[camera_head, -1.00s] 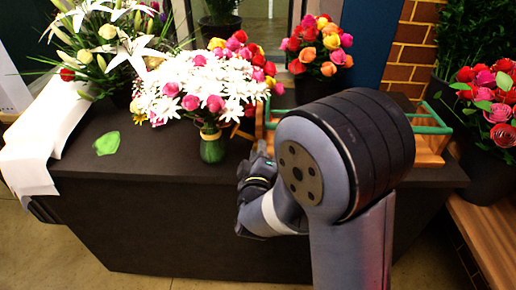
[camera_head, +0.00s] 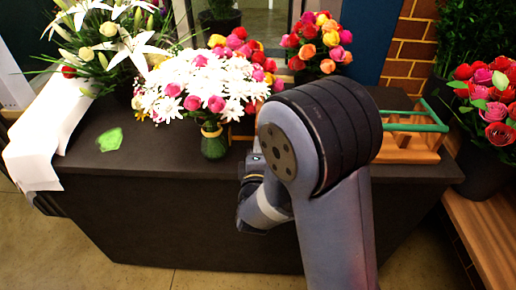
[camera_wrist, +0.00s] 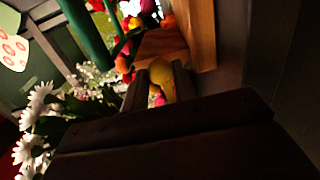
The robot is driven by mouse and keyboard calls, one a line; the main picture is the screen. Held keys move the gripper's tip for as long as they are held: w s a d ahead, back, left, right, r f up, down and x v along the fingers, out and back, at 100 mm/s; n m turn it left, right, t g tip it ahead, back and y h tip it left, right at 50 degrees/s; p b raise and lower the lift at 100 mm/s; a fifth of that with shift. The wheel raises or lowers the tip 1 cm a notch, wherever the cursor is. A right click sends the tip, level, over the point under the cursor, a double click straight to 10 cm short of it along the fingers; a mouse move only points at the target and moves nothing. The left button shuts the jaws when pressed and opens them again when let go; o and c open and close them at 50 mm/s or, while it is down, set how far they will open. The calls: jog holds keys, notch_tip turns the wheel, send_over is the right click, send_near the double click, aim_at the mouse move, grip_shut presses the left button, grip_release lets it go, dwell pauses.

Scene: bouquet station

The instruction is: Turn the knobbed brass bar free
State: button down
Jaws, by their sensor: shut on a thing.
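My gripper (camera_wrist: 160,88) shows in the wrist view, its two dark fingers closed on a yellow, rounded piece, which looks like the knobbed brass bar (camera_wrist: 161,73). Only a small part of the bar shows between the fingers; the rest is hidden. A wooden block (camera_wrist: 163,43) lies just beyond the fingertips. In the head view my arm hides the fingertips and the bar. The wooden rack with green rails (camera_head: 408,145) stands on the dark counter, its left part behind my arm.
A green vase of white and pink flowers (camera_head: 214,142) stands close left of my wrist. White paper (camera_head: 35,150) and a green patch (camera_head: 110,140) lie on the left of the counter (camera_head: 150,160). A pot of red flowers (camera_head: 480,165) stands at the right.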

dwell(0.3)
jog(key=c, duration=1.1)
grip_release()
jog(key=shift+c, duration=0.2)
jog(key=s, duration=1.1)
jog(key=shift+a+b, duration=0.2)
jog(key=shift+b, duration=0.25)
jog(key=shift+w, duration=0.1)
jog(key=w, duration=0.5)
jog(key=w+p, duration=0.1)
jog(key=w, duration=0.5)
jog(key=shift+d, duration=0.2)
jog(key=shift+s, duration=0.1)
jog(key=shift+s, duration=0.1)
